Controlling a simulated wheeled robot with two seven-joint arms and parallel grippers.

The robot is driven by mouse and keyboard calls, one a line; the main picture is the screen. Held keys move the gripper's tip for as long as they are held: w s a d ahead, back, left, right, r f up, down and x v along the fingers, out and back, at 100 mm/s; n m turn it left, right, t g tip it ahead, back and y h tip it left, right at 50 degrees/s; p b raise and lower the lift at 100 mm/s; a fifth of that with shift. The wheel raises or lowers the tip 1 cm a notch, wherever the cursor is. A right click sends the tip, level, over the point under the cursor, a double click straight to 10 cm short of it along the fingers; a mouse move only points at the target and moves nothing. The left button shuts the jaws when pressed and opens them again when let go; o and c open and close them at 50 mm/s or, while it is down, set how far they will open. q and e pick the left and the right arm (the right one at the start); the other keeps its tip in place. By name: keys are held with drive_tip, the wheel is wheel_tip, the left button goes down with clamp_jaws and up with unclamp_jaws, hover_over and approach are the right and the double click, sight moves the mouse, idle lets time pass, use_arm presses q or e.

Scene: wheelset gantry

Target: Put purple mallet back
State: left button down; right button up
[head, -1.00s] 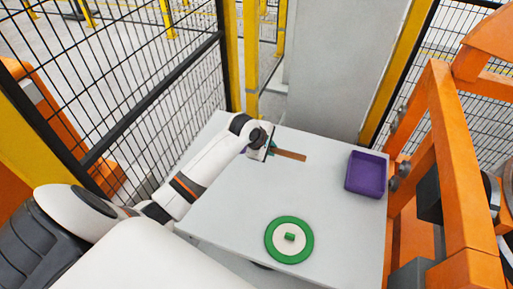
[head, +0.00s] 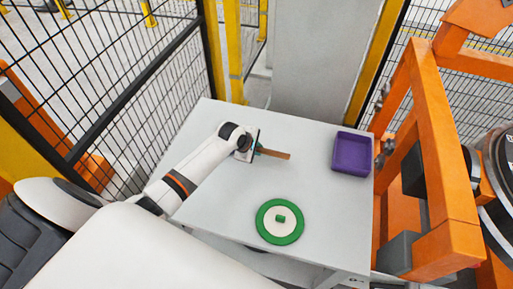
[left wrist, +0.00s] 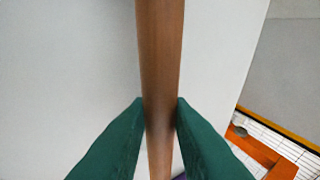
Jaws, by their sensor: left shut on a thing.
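My left gripper (head: 252,146) is shut on a brown wooden handle (head: 275,154), over the far left part of the grey table. The handle points to the right, towards the purple bin. In the left wrist view the handle (left wrist: 160,60) runs between the two green fingers (left wrist: 160,118), which press on it from both sides. A sliver of purple shows at the bottom edge of that view; the mallet's head is otherwise hidden. I cannot tell whether the mallet touches the table. My right gripper is not in view.
The grey table (head: 220,215) carries an open purple bin (head: 352,153) at the right and a green-rimmed white disc (head: 280,238) with a green block at the front. An orange frame (head: 440,150) stands at the right, black mesh fence (head: 100,90) at the left.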

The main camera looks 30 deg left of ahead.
use_arm(q)
drive_tip(key=shift+f, duration=0.15)
drive_tip(key=c, duration=1.7)
unclamp_jaws()
drive_tip(key=shift+f, duration=0.15)
drive_tip(key=shift+c, duration=0.2)
drive_tip(key=o, duration=0.4)
drive_tip(key=shift+o, duration=0.2)
drive_tip(key=shift+r, duration=0.4)
drive_tip(key=v, duration=1.2)
drive_tip(key=shift+r, duration=0.1)
drive_tip(key=shift+s, duration=0.1)
